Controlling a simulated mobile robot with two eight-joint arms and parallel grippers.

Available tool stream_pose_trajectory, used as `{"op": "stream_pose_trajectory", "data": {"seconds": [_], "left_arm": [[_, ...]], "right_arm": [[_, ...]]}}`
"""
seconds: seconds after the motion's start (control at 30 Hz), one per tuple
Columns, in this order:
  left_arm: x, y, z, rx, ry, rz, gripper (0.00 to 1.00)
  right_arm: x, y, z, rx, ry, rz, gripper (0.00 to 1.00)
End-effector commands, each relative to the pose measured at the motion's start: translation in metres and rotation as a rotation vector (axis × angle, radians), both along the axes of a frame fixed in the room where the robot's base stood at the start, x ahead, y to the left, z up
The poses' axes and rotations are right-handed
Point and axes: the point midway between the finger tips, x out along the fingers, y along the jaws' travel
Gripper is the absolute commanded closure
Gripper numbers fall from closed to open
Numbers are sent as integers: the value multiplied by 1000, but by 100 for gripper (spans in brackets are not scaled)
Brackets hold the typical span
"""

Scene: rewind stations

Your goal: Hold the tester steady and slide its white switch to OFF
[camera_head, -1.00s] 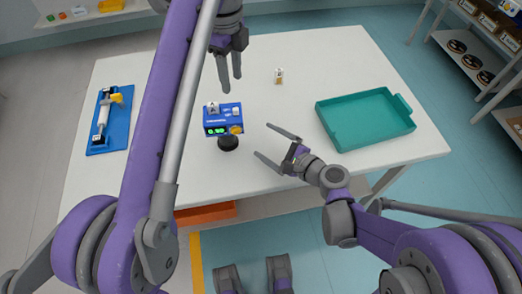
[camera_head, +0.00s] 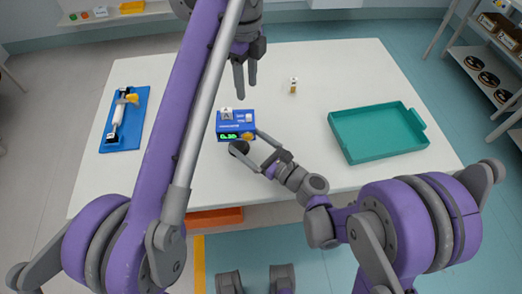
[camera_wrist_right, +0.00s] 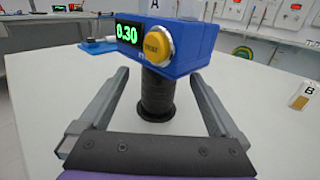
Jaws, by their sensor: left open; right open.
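The tester (camera_head: 235,125) is a blue box on the table with a lit green display, a yellow button and a black round grip (camera_head: 239,147) in front. The wrist view shows the tester (camera_wrist_right: 197,45) reading 0.30. A white tag marked A (camera_head: 226,114) and a small white piece (camera_head: 249,118), perhaps the switch, are on its top; its setting is too small to read. My right gripper (camera_head: 251,143) is open, its fingers on either side of the black grip (camera_wrist_right: 156,95); contact is unclear. My left gripper (camera_head: 246,88) is open, pointing down above and behind the tester.
A teal tray (camera_head: 345,152) is at the right of the white table (camera_head: 300,60). A small item tagged B (camera_head: 293,86) stands behind the tester. A blue board (camera_head: 138,127) with a white cylinder lies at the left. The table between tester and tray is clear.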

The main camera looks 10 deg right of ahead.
Motion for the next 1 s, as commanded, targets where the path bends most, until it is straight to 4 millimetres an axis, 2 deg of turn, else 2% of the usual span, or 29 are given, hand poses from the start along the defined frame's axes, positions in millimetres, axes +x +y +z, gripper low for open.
{"op": "stream_pose_trajectory", "data": {"seconds": [0.2, 0.53, 1.0], "left_arm": [[0, 0, 0, 0, 0, 0, 50], [0, 0, 0, 0, 0, 0, 50], [0, 0, 0, 0, 0, 0, 50]], "right_arm": [[15, 13, 0, -1, -1, 1, 2], [17, 15, 0, -2, -1, 0, 2], [17, 14, 0, -2, -1, 0, 87]]}}
